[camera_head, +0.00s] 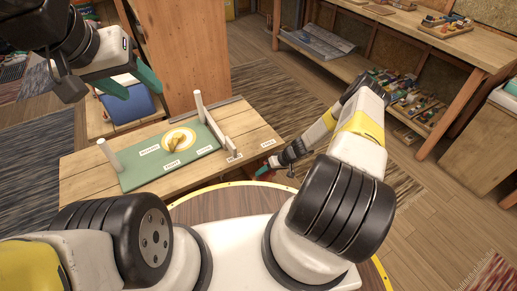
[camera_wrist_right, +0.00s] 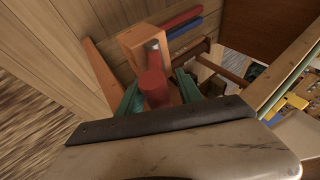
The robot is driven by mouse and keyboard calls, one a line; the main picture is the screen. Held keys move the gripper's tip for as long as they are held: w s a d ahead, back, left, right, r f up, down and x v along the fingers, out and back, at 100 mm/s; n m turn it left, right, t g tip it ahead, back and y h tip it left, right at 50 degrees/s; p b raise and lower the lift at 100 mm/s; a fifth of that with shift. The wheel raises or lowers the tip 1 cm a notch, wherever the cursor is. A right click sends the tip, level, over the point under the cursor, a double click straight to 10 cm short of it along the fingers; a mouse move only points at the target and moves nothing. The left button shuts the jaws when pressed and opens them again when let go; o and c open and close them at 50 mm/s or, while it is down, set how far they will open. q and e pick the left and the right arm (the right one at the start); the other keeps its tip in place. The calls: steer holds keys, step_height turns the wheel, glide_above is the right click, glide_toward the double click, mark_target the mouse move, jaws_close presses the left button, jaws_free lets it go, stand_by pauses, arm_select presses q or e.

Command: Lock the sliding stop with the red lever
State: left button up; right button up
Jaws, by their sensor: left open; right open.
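A red cylindrical handle, which looks like the red lever (camera_wrist_right: 153,86), stands between the two teal fingers of my right gripper (camera_wrist_right: 157,92) in the right wrist view. The fingers are open on either side of it; I cannot tell whether they touch it. Behind it is a wooden block (camera_wrist_right: 132,42) with a short grey rod. In the head view my right gripper (camera_head: 264,170) is at the bench's right end, with a bit of red there. I cannot clearly identify the sliding stop.
The wooden bench (camera_head: 85,190) carries a green board (camera_head: 140,178) with labels, a plate (camera_head: 190,135) with a yellow item, and pale upright posts (camera_head: 200,105). A shelf unit (camera_head: 440,40) with small parts is at the right.

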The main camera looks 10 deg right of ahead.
steer(key=shift+f, duration=0.1)
jaws_close()
steer(key=shift+w, duration=0.1)
stand_by(1.3)
